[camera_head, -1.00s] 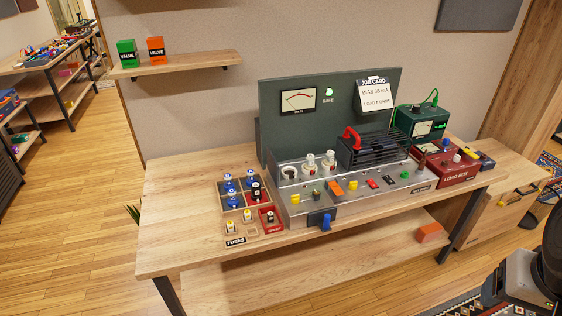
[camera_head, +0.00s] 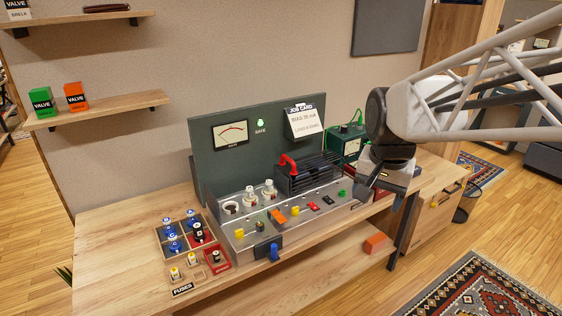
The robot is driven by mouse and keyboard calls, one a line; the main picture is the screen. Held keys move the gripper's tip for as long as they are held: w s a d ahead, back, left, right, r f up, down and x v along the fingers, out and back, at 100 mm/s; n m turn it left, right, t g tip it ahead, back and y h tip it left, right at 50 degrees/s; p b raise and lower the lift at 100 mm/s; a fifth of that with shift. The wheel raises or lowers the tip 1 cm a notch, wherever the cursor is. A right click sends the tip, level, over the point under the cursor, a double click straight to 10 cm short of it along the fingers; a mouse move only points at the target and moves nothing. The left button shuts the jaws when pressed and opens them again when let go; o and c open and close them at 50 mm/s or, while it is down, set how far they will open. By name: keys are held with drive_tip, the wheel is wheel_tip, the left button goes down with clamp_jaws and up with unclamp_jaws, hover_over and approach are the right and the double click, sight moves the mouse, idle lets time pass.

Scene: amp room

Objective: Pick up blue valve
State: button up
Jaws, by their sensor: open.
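Several blue valves (camera_head: 175,247) with white marks stand in the wooden compartment tray (camera_head: 157,238) at the left of the bench. Another blue valve (camera_head: 190,214) is at the back of the tray. A dark valve (camera_head: 199,231) stands in a red compartment beside them. My gripper (camera_head: 379,192) is open, pointing down over the right end of the bench, far to the right of the tray. Nothing shows between its fingers, though its tips are small and partly hard to make out.
A metal amp chassis (camera_head: 290,231) with a black caged part and red handle (camera_head: 288,163) lies between tray and gripper. A dark green meter panel (camera_head: 231,165) rises behind. Green (camera_head: 40,101) and orange (camera_head: 76,96) valve boxes sit on a wall shelf. The bench's left end is bare.

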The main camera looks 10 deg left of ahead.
drive_tip(key=w+a+f+m, duration=0.2)
drive_tip(key=w+a, duration=0.9)
drive_tip(key=a, duration=0.4)
drive_tip(key=m+g, duration=0.2)
drive_tip(key=m, duration=0.9)
hover_over(190, 211)
drive_tip(key=f, duration=1.7)
drive_tip(key=d+f, duration=0.1)
drive_tip(key=f, duration=0.8)
drive_tip(key=shift+s+f, duration=0.15)
drive_tip(key=shift+a+f, duration=0.45)
drive_tip(key=shift+f, duration=0.15)
drive_tip(key=shift+f, duration=0.1)
drive_tip(key=shift+f, duration=1.15)
drive_tip(key=shift+f, duration=0.15)
